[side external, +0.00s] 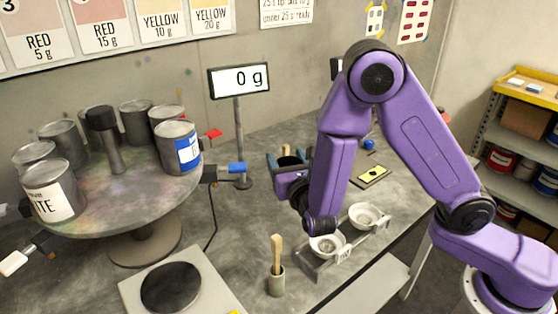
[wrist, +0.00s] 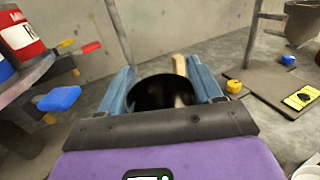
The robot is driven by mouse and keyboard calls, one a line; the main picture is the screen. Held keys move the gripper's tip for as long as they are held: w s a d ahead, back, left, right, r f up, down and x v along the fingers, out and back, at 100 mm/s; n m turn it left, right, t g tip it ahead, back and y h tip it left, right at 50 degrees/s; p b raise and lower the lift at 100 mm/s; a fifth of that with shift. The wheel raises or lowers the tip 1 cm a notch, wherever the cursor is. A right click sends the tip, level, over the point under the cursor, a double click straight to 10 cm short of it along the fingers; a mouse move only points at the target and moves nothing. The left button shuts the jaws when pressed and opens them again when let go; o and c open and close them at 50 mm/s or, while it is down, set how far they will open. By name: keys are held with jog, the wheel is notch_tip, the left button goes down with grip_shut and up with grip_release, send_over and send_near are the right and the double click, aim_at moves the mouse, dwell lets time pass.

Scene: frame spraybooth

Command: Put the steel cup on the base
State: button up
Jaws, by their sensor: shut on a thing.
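My gripper (side external: 285,168) is in the middle of the side view, raised in front of the back wall. In the wrist view my gripper (wrist: 161,84) has its blue fingers on both sides of a round vessel (wrist: 155,93) with a dark opening, apparently the steel cup. The fingers are shut on it. Its outer wall is mostly hidden by the gripper. A wooden stick (wrist: 181,80) shows at its right side; I cannot tell whether it stands inside. A pale plate (side external: 128,287) with a round black disc (side external: 171,286), possibly the base, lies at the bottom left, apart from the cup.
A round turntable (side external: 107,205) with several paint cans stands at left. A display (side external: 239,80) on a post reads 0 g. A brush holder (side external: 276,281) and a rack with two bowls (side external: 366,216) stand in front. A yellow-marked pad (side external: 372,175) lies right of my gripper.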

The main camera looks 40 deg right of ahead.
jog(key=shift+s+d, duration=0.1)
jog(key=shift+d, duration=0.3)
jog(key=d+f+m+g+h, duration=0.3)
jog(key=d, duration=0.2)
jog(key=s+d+f+m+g+h, duration=0.1)
jog(key=d+f+m+g+h, duration=0.2)
jog(key=d, duration=0.3)
jog(key=s+d+f+m+g+h, duration=0.1)
jog(key=d+f+m+g+h, duration=0.1)
jog(key=d, duration=0.3)
jog(key=shift+s+d+f+m+g+h, duration=0.15)
jog(key=shift+d+f+m+g+h, duration=0.25)
jog(key=shift+f+g+h, duration=0.4)
jog(key=x, duration=1.3)
jog(key=shift+d, duration=0.45)
jog(key=shift+w+d, duration=0.2)
jog(key=shift+d, duration=0.5)
jog(key=d, duration=0.1)
jog(key=w+d, duration=0.1)
jog(key=shift+w+d+f, duration=0.1)
jog(key=shift+d+f, duration=0.25)
jog(key=shift+f, duration=0.45)
